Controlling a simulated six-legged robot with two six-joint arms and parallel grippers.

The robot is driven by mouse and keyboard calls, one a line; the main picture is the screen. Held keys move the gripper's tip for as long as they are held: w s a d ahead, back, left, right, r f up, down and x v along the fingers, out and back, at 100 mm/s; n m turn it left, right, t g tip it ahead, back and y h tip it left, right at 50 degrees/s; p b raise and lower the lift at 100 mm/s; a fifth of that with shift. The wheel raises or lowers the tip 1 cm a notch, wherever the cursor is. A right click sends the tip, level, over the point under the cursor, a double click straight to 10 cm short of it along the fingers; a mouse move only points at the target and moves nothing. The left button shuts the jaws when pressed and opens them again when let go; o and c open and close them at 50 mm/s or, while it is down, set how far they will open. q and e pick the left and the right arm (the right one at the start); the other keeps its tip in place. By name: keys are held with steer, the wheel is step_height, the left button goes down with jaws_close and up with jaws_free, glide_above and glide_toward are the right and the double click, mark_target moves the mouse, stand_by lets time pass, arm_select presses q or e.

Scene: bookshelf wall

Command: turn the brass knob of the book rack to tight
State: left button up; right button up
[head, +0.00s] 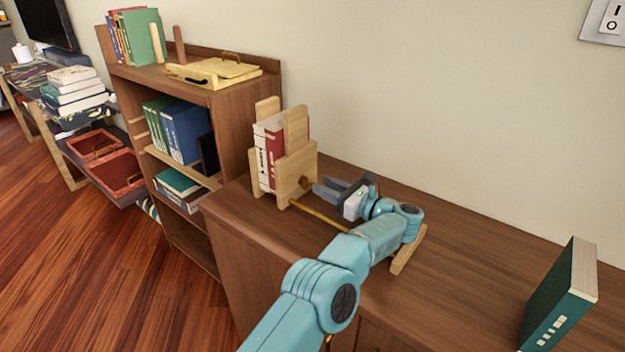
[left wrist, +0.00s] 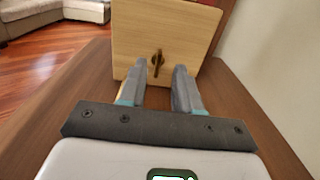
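The light wooden book rack (head: 297,168) stands on the brown cabinet top and holds a few white and red books (head: 268,150). Its brass knob (head: 305,182) is on the end panel facing my left gripper. In the left wrist view the knob (left wrist: 157,62) shows as an upright bar near the panel's lower middle. My left gripper (head: 321,187) is open and level with the knob, its fingertips just short of the panel. In the left wrist view its fingers (left wrist: 160,68) frame the knob, which is nearer the left finger; contact is not visible. My right gripper is not in view.
A thin yellowish rod (head: 318,215) runs from the rack's base toward a light wooden bar (head: 408,250), partly hidden by my arm. A green book (head: 560,295) stands at the right. A bookshelf (head: 195,95) adjoins on the left; the wall (head: 450,120) is behind.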

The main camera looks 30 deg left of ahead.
mark_target(307, 178)
arm_select(q)
steer(key=a, duration=0.5)
steer(key=shift+w, duration=0.25)
jaws_close()
